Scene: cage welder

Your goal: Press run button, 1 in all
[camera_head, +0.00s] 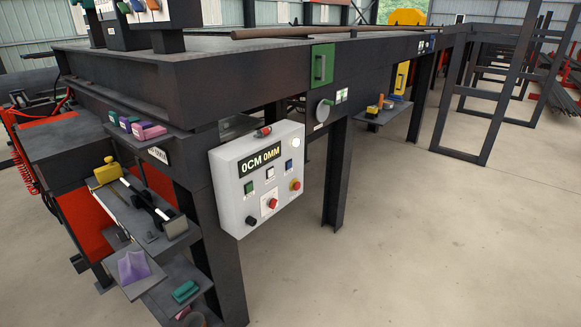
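A white control box (234,200) is mounted on the front corner of a long dark steel bench. Its display (262,161) reads "0CM 0MM". Below the display are a green square button (249,187) and a white button (270,173). Lower down are a red knob (272,203) on a white plate and a black knob (251,220). On the right side are a red-and-yellow button (295,185) and a round white light (295,142). The labels are too small to read, so I cannot tell which one is the run button. My gripper is not in view.
The dark bench (115,75) runs back to the right on steel legs (337,175). A side shelf with a yellow block (107,170) and a low shelf with a purple wedge (132,267) jut out left of the box. The concrete floor (420,250) at right is clear.

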